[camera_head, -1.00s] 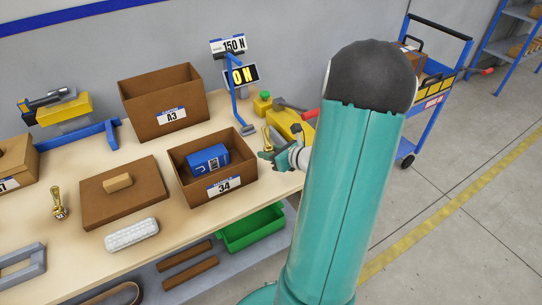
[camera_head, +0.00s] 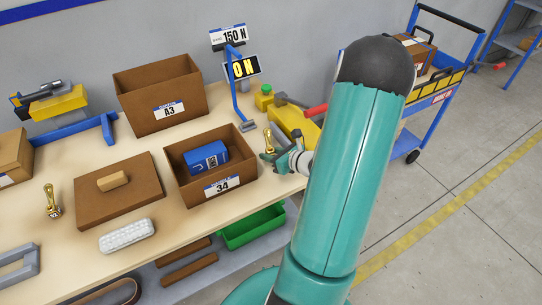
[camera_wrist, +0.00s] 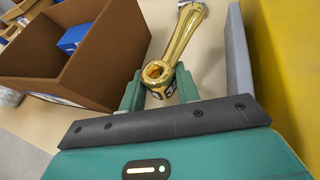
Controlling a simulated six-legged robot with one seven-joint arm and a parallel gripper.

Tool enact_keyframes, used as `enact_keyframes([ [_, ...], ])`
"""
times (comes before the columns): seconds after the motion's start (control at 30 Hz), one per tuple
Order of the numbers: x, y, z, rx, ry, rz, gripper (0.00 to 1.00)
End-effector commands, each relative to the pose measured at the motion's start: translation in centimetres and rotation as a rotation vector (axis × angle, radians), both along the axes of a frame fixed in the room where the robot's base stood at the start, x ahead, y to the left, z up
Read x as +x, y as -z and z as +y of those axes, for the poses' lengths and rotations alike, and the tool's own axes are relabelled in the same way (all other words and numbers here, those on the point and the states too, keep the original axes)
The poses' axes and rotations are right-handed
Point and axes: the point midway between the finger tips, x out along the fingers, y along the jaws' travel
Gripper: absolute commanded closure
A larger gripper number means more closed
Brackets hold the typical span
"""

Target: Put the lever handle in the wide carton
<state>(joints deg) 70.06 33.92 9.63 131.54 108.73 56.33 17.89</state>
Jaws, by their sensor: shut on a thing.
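A shiny brass lever handle (camera_wrist: 186,36) is in my gripper (camera_wrist: 159,92), its ring end between the two green fingers in the wrist view. In the head view the handle (camera_head: 268,138) points up from my gripper (camera_head: 272,157), just right of the carton labelled 34. That open brown carton (camera_head: 187,194), lower than the one behind it and probably the wide carton, holds a blue box (camera_head: 206,158). Its wall also shows at the left of the wrist view (camera_wrist: 110,58). I cannot tell the gripper's exact height above the table.
A taller open carton labelled A3 (camera_head: 140,125) stands behind. A blue stand (camera_head: 237,95) and a yellow fixture (camera_head: 294,127) are close to my gripper. Another brass piece (camera_head: 51,203) stands far left. A flat brown carton (camera_head: 90,208) bears a small block.

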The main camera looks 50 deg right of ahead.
Motion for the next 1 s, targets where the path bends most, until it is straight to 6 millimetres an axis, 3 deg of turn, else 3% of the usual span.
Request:
enact_keyframes([
  [0.03,-0.3,1.2,0.0,0.008,0.006,0.003,0.97],
  [0.17,-0.5,2.5,0.2,0.005,0.006,0.002,0.97],
  [0.6,-0.7,3.0,0.1,0.003,0.008,0.003,0.97],
  [0.63,-0.7,3.0,0.1,0.003,0.008,0.003,0.62],
  [0.7,-0.6,3.0,0.1,0.002,0.007,0.003,0.48],
  [1.0,-0.5,2.9,0.0,0.003,0.006,0.002,0.45],
])
